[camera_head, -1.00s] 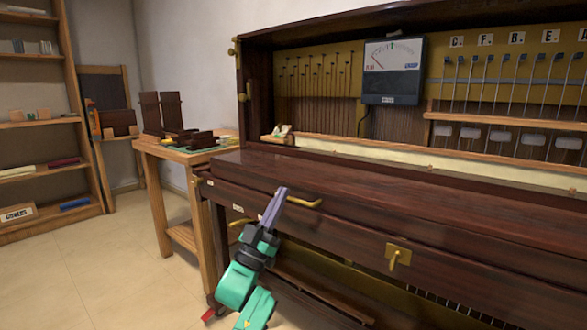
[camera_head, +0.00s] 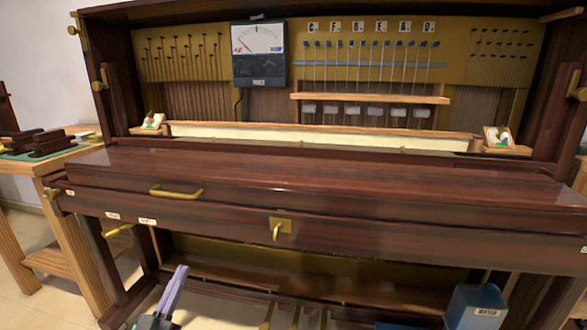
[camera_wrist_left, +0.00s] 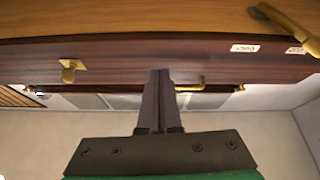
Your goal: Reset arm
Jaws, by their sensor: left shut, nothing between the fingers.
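My left gripper (camera_head: 176,283) shows at the bottom left of the head view, its purple fingers pointing up in front of the piano's lower part. In the left wrist view my left gripper (camera_wrist_left: 156,75) has its two fingers pressed together, with nothing between them. The dark wooden piano (camera_head: 330,200) fills most of the head view; its front panel also shows in the left wrist view (camera_wrist_left: 215,62). The fingers look empty and hold neither brass handle. My right gripper is in neither view.
A meter (camera_head: 259,55) hangs above. A wooden side table (camera_head: 50,170) with dark blocks stands at the left. A blue box (camera_head: 475,307) sits at the lower right.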

